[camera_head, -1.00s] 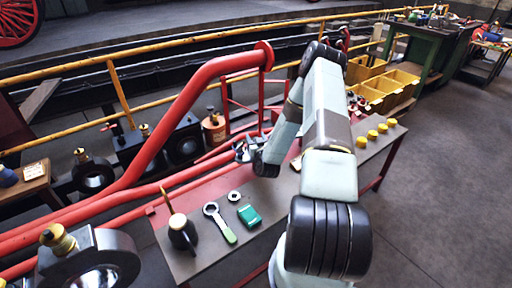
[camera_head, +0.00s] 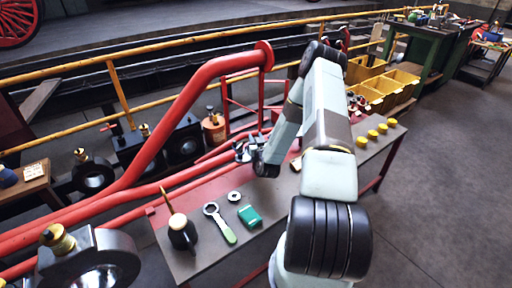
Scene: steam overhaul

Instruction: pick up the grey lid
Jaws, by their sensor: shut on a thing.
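My gripper (camera_head: 242,153) is above the far edge of the grey workbench (camera_head: 208,252), close to the red pipes. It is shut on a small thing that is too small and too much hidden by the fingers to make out. I cannot pick out the grey lid for certain anywhere in view. My arm hides part of the middle of the bench.
On the bench are an oil can (camera_head: 182,233), a green-handled wrench (camera_head: 220,222), a pale ring (camera_head: 234,196), a green box (camera_head: 249,215) and several yellow knobs (camera_head: 373,134). Thick red pipes (camera_head: 190,97) run along the far side. Yellow bins (camera_head: 385,90) stand beyond.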

